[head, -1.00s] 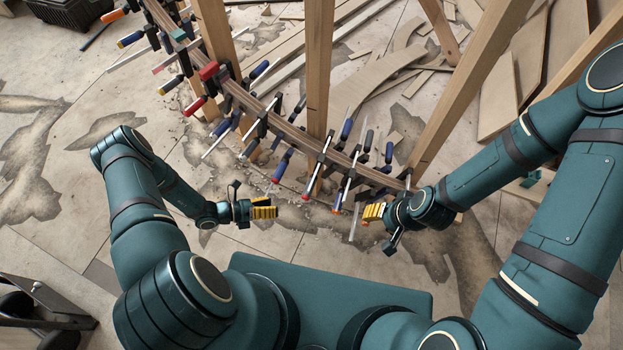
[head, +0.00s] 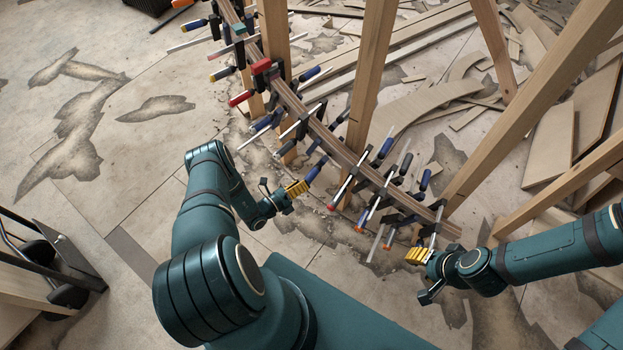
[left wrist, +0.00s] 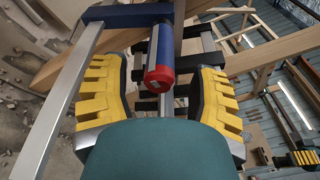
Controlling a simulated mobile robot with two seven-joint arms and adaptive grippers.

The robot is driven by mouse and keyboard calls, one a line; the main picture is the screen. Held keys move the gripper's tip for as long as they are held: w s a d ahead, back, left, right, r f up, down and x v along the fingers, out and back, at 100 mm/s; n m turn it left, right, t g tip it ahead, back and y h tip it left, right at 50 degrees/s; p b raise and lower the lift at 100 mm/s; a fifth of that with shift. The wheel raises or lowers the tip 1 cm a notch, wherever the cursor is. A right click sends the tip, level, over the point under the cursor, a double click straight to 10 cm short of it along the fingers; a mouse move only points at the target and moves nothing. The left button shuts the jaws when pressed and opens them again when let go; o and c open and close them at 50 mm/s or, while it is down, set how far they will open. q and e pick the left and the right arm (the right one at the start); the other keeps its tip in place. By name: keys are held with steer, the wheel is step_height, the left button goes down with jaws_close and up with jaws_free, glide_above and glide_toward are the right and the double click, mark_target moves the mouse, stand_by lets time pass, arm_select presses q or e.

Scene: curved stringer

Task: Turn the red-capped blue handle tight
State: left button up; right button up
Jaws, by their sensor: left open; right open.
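The red-capped blue handle (left wrist: 160,72) shows in the left wrist view, its red cap end toward the camera. It stands between the two yellow-padded fingers of my left gripper, with a gap visible on both sides. In the head view the blue handle (head: 316,168) sticks out from the curved stringer toward my left gripper (head: 298,188), which is open right at its capped end; the cap is mostly hidden there. My right gripper (head: 417,255) is open and empty, near the lower right end of the stringer.
The curved wooden stringer (head: 322,132) carries several clamps with bars and handles close on both sides of my left gripper. Wooden posts (head: 370,75) rise behind it. Cut boards (head: 430,100) lie beyond. A hand truck (head: 60,265) stands at left.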

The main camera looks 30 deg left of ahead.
mark_target(311, 178)
arm_select(q)
steer(key=shift+x, duration=2.35)
jaws_close()
